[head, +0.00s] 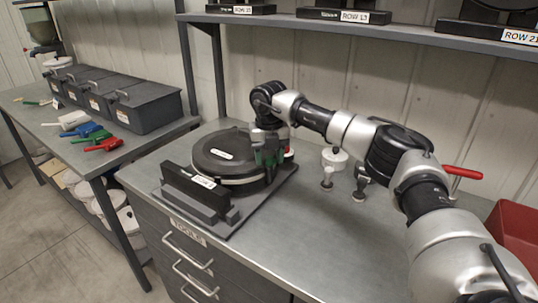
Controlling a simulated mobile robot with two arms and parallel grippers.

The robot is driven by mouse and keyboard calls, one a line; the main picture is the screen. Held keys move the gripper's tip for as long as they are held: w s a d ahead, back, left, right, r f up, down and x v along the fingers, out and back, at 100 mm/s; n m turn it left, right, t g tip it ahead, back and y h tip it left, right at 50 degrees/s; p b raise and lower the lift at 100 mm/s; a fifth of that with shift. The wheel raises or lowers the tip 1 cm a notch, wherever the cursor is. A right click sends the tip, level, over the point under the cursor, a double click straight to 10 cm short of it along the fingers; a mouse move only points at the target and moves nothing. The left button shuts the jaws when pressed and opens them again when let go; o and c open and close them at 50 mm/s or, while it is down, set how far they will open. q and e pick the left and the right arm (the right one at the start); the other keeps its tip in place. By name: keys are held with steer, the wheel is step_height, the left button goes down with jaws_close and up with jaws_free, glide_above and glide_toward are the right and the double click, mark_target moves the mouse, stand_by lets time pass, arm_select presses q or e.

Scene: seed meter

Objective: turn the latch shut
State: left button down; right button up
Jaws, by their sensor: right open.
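The seed meter (222,150), a round black housing with a light band around its side, sits on a dark base on the metal workbench. A bracket labelled "ROW" stands at its front. My right gripper (268,160) is open and points down at the meter's right side, over its rim. A small red and white piece (289,154) shows just right of the fingers. The latch itself is hidden or too small to make out behind the gripper, and I cannot tell whether the fingers touch it. My left gripper is not in view.
Small metal parts (327,180) and a white round container (334,157) stand right of the meter. A red bin (516,228) is at the right edge. The shelf (400,36) overhangs behind. The left table holds dark bins (146,108) and coloured tools (103,145).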

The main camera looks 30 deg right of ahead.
steer(key=shift+c, duration=1.3)
jaws_close()
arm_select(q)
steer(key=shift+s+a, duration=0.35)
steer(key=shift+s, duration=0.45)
